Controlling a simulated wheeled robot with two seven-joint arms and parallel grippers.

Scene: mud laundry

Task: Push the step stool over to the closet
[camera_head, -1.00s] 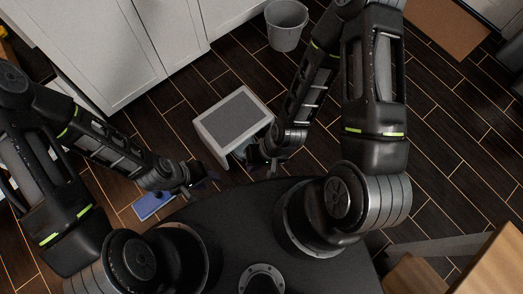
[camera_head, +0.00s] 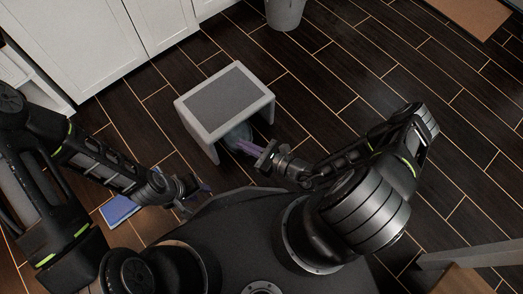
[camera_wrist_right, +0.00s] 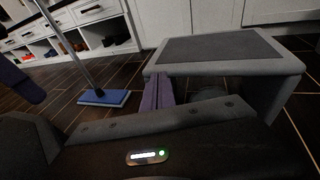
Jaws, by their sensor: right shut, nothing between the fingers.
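The step stool (camera_head: 228,98), pale grey with a darker top panel, stands upright on the floor ahead of my base. It fills the upper right of the right wrist view (camera_wrist_right: 285,68). My right gripper (camera_head: 242,147) is shut and empty, its purple fingers at the stool's near open side. In the wrist view the fingers (camera_wrist_right: 158,92) overlap the stool's near left edge; contact is unclear. My left gripper (camera_head: 203,188) is lower left of the stool, apart from it; its finger gap is unclear. White closet-like doors (camera_head: 75,40) stand at upper left.
A blue flat mop head (camera_head: 118,210) lies on the floor at left, with its pole in the wrist view (camera_wrist_right: 75,50). A grey bucket (camera_head: 285,12) stands beyond the stool. A brown mat (camera_head: 470,14) lies at upper right. The dark floor right of the stool is clear.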

